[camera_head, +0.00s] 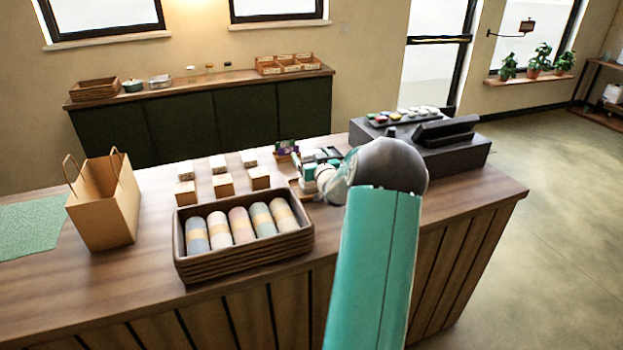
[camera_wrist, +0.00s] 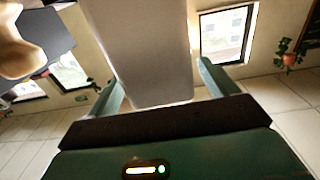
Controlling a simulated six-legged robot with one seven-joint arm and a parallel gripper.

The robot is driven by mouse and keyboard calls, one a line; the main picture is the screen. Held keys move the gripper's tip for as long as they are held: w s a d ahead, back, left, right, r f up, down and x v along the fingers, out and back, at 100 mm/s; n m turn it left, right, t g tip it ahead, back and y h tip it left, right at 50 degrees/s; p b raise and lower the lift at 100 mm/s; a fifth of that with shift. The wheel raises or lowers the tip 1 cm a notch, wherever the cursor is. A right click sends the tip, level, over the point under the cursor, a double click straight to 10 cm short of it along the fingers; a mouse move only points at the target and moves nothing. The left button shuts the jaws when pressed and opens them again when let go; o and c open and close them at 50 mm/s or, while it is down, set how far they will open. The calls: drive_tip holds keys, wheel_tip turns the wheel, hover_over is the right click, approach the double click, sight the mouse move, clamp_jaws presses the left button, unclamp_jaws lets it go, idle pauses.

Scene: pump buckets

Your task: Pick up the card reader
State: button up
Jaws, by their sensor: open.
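My gripper (camera_head: 312,168) is low over the far side of the wooden counter, left of the dark register; my arm partly hides this area. In the wrist view my gripper (camera_wrist: 160,80) has its two teal fingers apart. A pale, flat slab (camera_wrist: 150,45), probably the card reader, reaches down from the top edge between them. A gap shows beside the right finger; I cannot tell whether the slab touches the left one. In the head view I cannot make out the card reader clearly among the small items around the gripper.
The wooden counter (camera_head: 150,262) holds a tray of rolled cups (camera_head: 243,250), several small boxes (camera_head: 223,186), a paper bag (camera_head: 105,200) and a green mat (camera_head: 30,228). The dark register (camera_head: 455,150) stands right of my gripper. Open floor lies to the right.

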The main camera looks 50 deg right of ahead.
drive_tip(key=shift+c, duration=0.3)
drive_tip(key=c, duration=1.4)
drive_tip(key=shift+c, duration=1.2)
drive_tip(key=shift+r, duration=0.15)
